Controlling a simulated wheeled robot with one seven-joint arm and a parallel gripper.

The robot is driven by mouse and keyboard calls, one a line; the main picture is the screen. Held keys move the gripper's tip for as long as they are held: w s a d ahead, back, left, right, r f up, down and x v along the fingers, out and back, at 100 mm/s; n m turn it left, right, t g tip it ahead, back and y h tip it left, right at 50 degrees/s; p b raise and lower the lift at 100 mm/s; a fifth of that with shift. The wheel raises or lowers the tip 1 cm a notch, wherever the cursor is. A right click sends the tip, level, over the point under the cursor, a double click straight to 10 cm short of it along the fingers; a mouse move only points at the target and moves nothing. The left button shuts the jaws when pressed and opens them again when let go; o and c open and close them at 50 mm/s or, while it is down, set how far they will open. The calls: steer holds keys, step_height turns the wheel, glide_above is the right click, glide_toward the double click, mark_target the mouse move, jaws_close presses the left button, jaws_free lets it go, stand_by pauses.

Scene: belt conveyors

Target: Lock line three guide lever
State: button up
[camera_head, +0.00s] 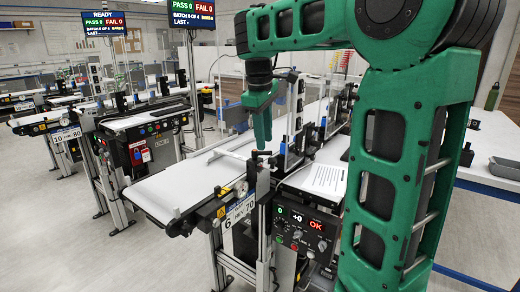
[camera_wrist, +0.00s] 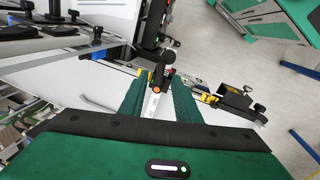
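My gripper (camera_head: 263,140) points down over the near end of the closest conveyor in the head view. In the wrist view its two green fingers (camera_wrist: 157,100) stand apart with a gap between them. A black lever-like part with an orange tip (camera_wrist: 158,88) shows at that gap, beside a round black knob (camera_wrist: 168,55). I cannot tell whether the fingers touch it. In the head view a black clamp post (camera_head: 262,178) stands just below the fingertips at the belt's side. The lever's exact position is too small to tell there.
A yellow-marked black bracket (camera_wrist: 232,100) lies right of the fingers. Other conveyors (camera_head: 140,125) stand left; a paper sheet (camera_head: 326,179) lies right.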

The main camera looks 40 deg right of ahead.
steer(key=shift+w+d+f, duration=0.1)
steer(key=shift+d+f, duration=0.05)
steer(key=shift+f, duration=0.85)
steer(key=shift+d+f, duration=0.15)
steer(key=shift+f, duration=0.8)
